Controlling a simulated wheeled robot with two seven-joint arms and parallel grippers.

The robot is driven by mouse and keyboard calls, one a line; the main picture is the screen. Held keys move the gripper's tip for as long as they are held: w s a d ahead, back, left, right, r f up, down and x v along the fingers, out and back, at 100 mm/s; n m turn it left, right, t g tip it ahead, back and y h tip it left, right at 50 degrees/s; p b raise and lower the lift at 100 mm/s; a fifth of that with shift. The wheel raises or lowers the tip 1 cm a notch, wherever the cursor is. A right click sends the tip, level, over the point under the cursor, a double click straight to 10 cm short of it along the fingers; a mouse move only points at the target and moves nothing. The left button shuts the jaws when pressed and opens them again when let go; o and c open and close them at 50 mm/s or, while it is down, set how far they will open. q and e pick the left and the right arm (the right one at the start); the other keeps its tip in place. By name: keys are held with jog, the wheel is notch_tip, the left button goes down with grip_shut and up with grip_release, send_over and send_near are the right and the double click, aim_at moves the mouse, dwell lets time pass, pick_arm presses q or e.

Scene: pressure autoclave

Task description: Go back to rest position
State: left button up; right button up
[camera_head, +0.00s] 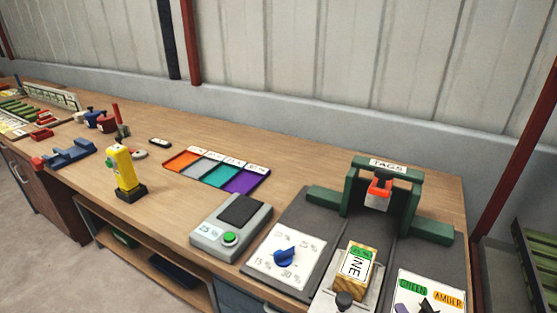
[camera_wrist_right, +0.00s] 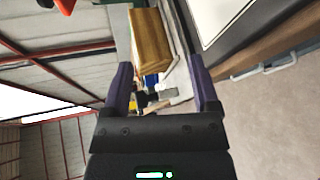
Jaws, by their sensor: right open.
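My right gripper (camera_wrist_right: 160,82) shows in the right wrist view with its two purple-grey fingers wide apart and nothing held between them. A wooden block (camera_wrist_right: 150,38) appears ahead of the fingertips and seems apart from them. In the head view, a wooden block with a green and white label (camera_head: 356,264) sits on a light plate in the dark fixture at the lower right. Neither of my grippers shows in the head view. My left gripper is in no view.
A green frame marked TAGS (camera_head: 388,167) holds a red-orange clip. A grey box with a green button (camera_head: 230,228), a four-coloured tray (camera_head: 218,170) and a yellow device (camera_head: 124,170) stand on the wooden bench (camera_head: 305,170). A wall runs behind.

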jog(key=s+a+f+m+g+y, duration=0.1)
jog(key=s+a+f+m+g, duration=0.25)
jog(key=s+m+g, duration=0.45)
jog(key=s+a+f+m+g+y, duration=0.1)
jog(key=s+a+f+m+g, duration=0.1)
jog(key=s+a+m+g, duration=0.5)
jog(key=d+f+m+t, duration=0.2)
jog(key=d+f, duration=0.1)
jog(key=f, duration=1.3)
jog(key=s+d+f+g, duration=0.1)
jog(key=s+d+f, duration=0.2)
jog(key=s+f, duration=0.9)
jog(key=s, duration=0.2)
jog(key=shift+s+d+n+h, duration=0.3)
jog(key=shift+f, duration=0.1)
